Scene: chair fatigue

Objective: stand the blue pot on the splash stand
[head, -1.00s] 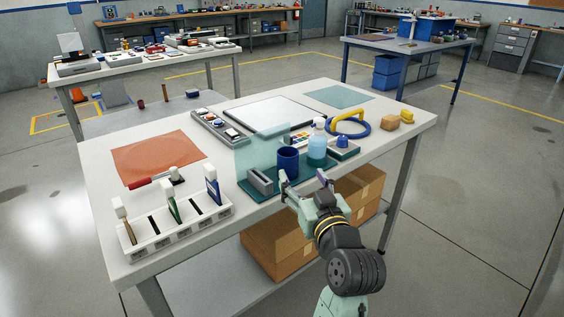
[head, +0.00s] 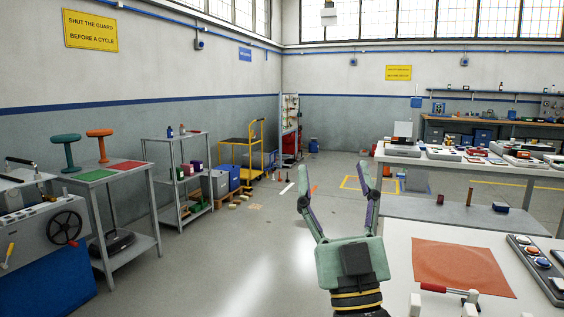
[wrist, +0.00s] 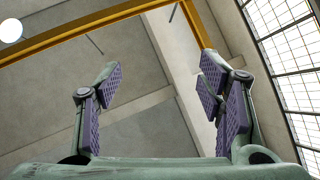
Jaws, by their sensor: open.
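My gripper (head: 335,176) is raised in the middle of the head view, its two fingers spread and pointing up with nothing between them. In the wrist view my gripper (wrist: 162,85) is also open and empty, and only the ceiling and high windows show behind it. The blue pot and the splash stand are in neither current view. The part of the white worktable (head: 400,245) in sight lies to the right of my gripper.
An orange mat (head: 462,268) and a red-handled tool (head: 450,291) lie on the worktable, with a control panel (head: 540,263) at its right. Open floor (head: 250,255) lies between.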

